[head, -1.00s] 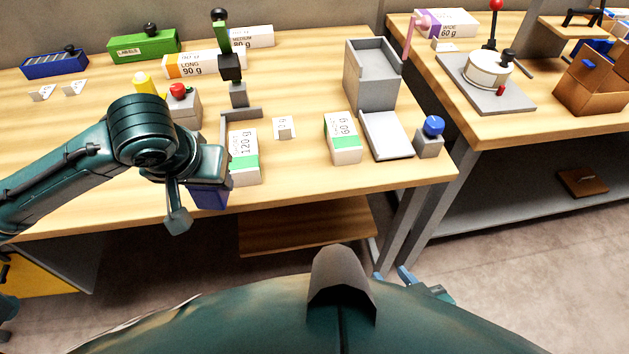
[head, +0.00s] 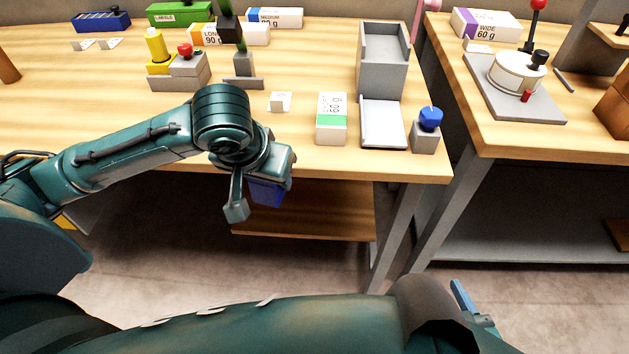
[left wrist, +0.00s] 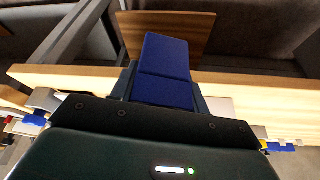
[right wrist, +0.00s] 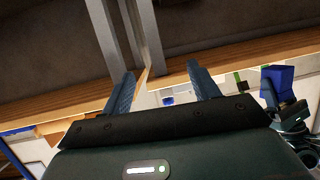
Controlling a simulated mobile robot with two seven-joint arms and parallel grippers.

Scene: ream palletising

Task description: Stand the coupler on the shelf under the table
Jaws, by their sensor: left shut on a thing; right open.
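My left gripper (head: 268,172) is shut on a blue block-shaped thing, which I take to be the coupler (head: 266,192). It hangs just in front of the table's front edge, above the shelf's level. In the left wrist view the coupler (left wrist: 163,72) sticks out from between the fingers, with the shelf (left wrist: 195,28) behind it. The wooden shelf (head: 315,224) under the table shows a bare top. My right gripper (right wrist: 163,85) is open and empty; in the head view only part of it shows, low at the right.
The table's front edge (head: 330,172) overhangs the shelf. A grey leg (head: 396,235) stands at the shelf's right end. On the table are a white-and-green ream (head: 331,118), a grey tray (head: 384,122) and a blue-button box (head: 428,132). Floor in front is clear.

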